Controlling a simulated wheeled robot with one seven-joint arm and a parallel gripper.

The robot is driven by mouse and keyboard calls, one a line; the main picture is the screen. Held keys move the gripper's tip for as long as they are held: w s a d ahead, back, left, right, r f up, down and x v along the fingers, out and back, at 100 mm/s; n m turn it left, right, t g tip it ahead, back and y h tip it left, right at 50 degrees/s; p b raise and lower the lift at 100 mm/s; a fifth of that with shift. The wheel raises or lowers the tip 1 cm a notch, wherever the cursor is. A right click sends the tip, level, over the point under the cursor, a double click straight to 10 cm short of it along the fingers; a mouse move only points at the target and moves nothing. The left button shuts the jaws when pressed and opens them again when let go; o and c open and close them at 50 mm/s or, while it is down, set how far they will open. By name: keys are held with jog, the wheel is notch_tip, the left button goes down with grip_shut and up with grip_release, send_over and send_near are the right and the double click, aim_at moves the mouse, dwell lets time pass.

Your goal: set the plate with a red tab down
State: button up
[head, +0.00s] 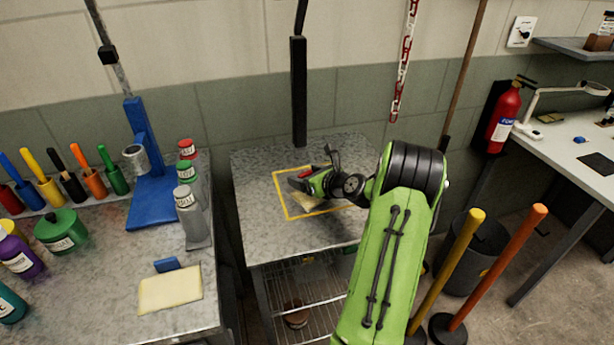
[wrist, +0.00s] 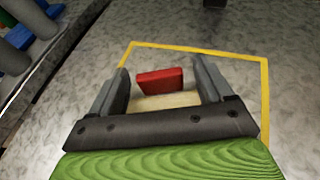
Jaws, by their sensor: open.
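The plate (head: 306,201) is cream-coloured and lies inside a yellow outlined square (head: 287,208) on a grey speckled table. Its red tab (head: 304,172) stands up beside my gripper (head: 303,181). In the wrist view the red tab (wrist: 160,80) sits between my two open fingers (wrist: 163,88), with a gap on each side. A strip of the plate (wrist: 165,101) shows below the tab. The rest of the plate is hidden by my gripper. The yellow outline (wrist: 200,52) surrounds the plate and my fingers.
A second cream plate with a blue tab (head: 170,289) lies on the left bench. Bottles and a blue stand (head: 152,195) are also there. A black post (head: 298,90) hangs over the back of the middle table. Orange and yellow poles (head: 497,265) stand at right.

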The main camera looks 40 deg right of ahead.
jog(key=shift+r, duration=0.1)
jog(key=p+v, duration=0.2)
jog(key=v, duration=1)
jog(key=w+a+r+n+g+y, duration=0.1)
jog(key=a+r+n+g+y, duration=0.15)
jog(key=a+n, duration=0.95)
jog(key=w+a+r+n+g+y, duration=0.1)
jog(key=a+r+n+g, duration=0.25)
jog(key=a+n, duration=0.75)
jog(key=s+a+r+n+g+h, duration=0.1)
jog(key=s+a+n, duration=0.4)
jog(key=s+n, duration=0.2)
jog(key=s+a+r+n+h, duration=0.1)
jog(key=s+a+n, duration=0.4)
jog(key=s+n, duration=0.2)
jog(key=s, duration=0.2)
jog(key=shift+s+a+r+g, duration=0.35)
jog(key=shift+a+r+g, duration=0.05)
